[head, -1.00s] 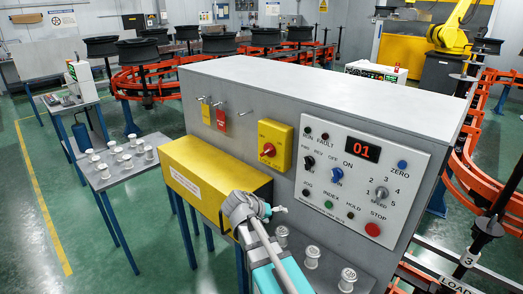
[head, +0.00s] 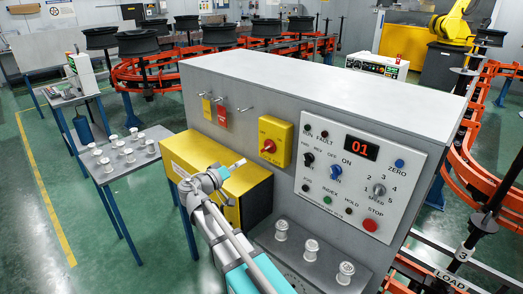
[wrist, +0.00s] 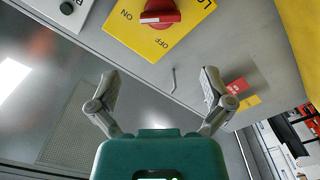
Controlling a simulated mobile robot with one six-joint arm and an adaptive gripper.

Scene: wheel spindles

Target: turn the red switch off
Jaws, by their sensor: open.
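The red switch (head: 268,146) is a rotary knob on a yellow plate (head: 284,132) on the front of the grey cabinet. In the wrist view the red switch (wrist: 160,17) is at the top edge, partly cut off. Its handle lies roughly level there, one end toward the ON label; the OFF label is below it. The lettering appears upside down. My gripper (head: 229,175) is in front of the yellow box, left of and below the switch. In the wrist view my gripper (wrist: 158,80) has its fingers spread, empty and apart from the switch.
A yellow box (head: 228,185) juts out below the switch. Red and yellow tags (head: 222,117) hang from hooks left of it. The control panel (head: 358,185) is on the right. White spools (head: 311,248) stand on the ledge below. Another table with spools (head: 124,160) is at left.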

